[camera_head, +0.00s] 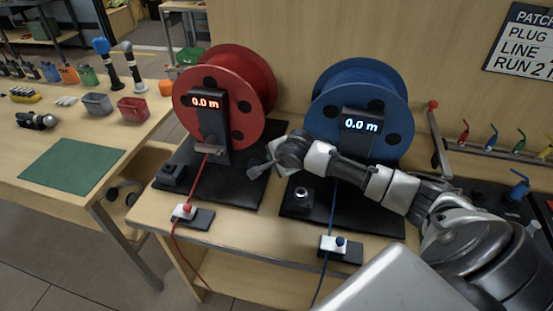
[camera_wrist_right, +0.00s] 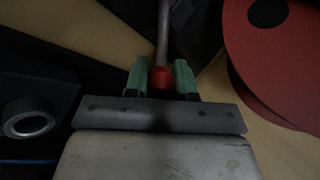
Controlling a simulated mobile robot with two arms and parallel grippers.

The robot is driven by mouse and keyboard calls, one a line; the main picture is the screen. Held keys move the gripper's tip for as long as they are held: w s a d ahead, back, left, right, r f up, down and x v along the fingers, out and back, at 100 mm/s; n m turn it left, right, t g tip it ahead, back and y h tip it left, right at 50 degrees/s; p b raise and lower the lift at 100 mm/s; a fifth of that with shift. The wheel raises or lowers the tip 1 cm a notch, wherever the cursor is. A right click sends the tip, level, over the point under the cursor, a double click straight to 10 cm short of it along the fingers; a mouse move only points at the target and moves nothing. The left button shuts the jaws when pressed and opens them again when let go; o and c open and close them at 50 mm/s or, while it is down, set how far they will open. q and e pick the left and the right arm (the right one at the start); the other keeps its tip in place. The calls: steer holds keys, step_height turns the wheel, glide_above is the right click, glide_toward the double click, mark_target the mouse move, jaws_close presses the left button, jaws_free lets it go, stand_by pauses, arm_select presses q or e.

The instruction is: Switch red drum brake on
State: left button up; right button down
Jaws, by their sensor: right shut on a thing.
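The red drum (camera_head: 225,95) stands on a black base at the left of the bench, its display reading 0.0 m. Its rim also shows at the right in the right wrist view (camera_wrist_right: 275,60). My right gripper (camera_head: 262,168) reaches across from the right, between the red drum and the blue drum. In the right wrist view its green fingers (camera_wrist_right: 161,82) are shut on a red ball knob (camera_wrist_right: 161,80) at the end of a grey lever rod (camera_wrist_right: 163,35). The gripper hides this knob in the head view. My left gripper is not in view.
The blue drum (camera_head: 358,95) stands close behind my right arm, also reading 0.0 m. A red-knobbed lever (camera_head: 436,130) stands to its right. Cable blocks (camera_head: 192,214) (camera_head: 341,249) lie at the front edge. A table with a green mat (camera_head: 72,165) is at left.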

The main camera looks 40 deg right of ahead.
steer(key=shift+w+a+r+n+g+h+p, duration=0.15)
steer(key=shift+w+a+r+g+h+p, duration=0.35)
steer(key=shift+p, duration=2.05)
steer(key=shift+w+a+r+n+g+h+p, duration=0.25)
steer(key=shift+r+g+p, duration=0.4)
steer(key=shift+p, duration=1.9)
steer(key=shift+w+a+r+g+h+p, duration=0.2)
steer(key=shift+w+a+g+h+p, duration=0.2)
steer(key=shift+p, duration=0.35)
steer(key=shift+w+a+r+g+h, duration=0.15)
steer(key=shift+w+g+h, duration=0.1)
steer(key=shift+g+h, duration=0.15)
steer(key=shift+w+a+n+g+h, duration=0.4)
steer(key=shift+w+a+g+h, duration=0.05)
steer(key=shift+w+g, duration=0.1)
steer(key=shift+w+a+r+n+g+h+b, duration=0.15)
steer(key=shift+w+a+n+g+h+b, duration=0.25)
steer(key=shift+w+a+g+h+b, duration=0.7)
steer(key=shift+s+d, duration=0.25)
steer(key=shift+d, duration=0.15)
steer(key=c, duration=0.9)
jaws_free()
steer(key=shift+w, duration=0.1)
